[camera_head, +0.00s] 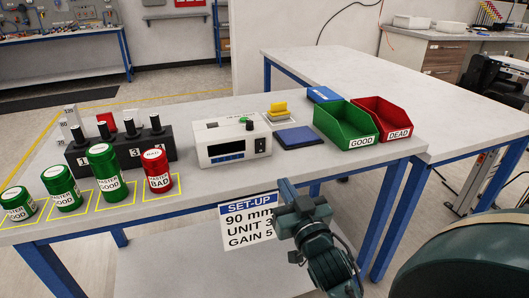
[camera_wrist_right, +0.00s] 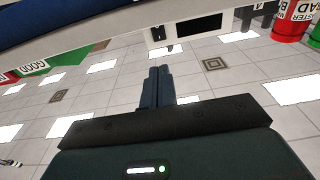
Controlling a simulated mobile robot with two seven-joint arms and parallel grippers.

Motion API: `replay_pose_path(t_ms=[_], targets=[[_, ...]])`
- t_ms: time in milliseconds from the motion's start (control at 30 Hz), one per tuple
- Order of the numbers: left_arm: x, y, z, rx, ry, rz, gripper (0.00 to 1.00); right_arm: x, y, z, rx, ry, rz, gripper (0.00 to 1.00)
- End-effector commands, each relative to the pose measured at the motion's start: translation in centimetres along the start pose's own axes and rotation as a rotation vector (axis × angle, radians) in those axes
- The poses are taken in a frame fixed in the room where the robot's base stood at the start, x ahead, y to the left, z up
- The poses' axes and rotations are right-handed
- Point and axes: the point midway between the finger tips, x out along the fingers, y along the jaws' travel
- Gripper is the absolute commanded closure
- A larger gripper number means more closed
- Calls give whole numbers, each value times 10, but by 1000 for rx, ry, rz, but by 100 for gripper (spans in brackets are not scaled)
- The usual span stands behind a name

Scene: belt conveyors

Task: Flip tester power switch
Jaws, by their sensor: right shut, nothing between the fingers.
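The white tester box (camera_head: 232,147) stands on the near workbench, left of the blue pad. Its front has a dark display and a small dark part at the right; a green part and a black knob show on top. I cannot tell the power switch's position. The tester also shows at the top of the right wrist view (camera_wrist_right: 186,30). My right gripper (camera_head: 286,184) is at the bench's front edge, right of the tester and apart from it. Its fingers (camera_wrist_right: 159,70) are together and empty in the right wrist view. My left gripper is not in view.
Green (camera_head: 335,138) and red (camera_head: 390,128) bins stand right of a blue pad (camera_head: 299,138). Several green canisters and a red canister (camera_head: 157,172) stand left, before a black numbered block (camera_head: 120,150). A set-up sign (camera_head: 243,222) hangs at the front edge.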

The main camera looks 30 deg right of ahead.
Motion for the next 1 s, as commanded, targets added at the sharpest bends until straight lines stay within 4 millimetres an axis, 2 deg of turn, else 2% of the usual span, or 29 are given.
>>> replay_pose_path(t_ms=[167,267,700,833,1000], targets=[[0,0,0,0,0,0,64,4,0,0,0,1,-1,100],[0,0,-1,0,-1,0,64,15,0,-1,-1,3,-2,100],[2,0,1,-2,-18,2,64,105,0,-2,-2,2,0,100],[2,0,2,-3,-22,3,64,124,0,-1,-1,1,0,100],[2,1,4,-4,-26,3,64,138,0,0,-2,0,0,100]])
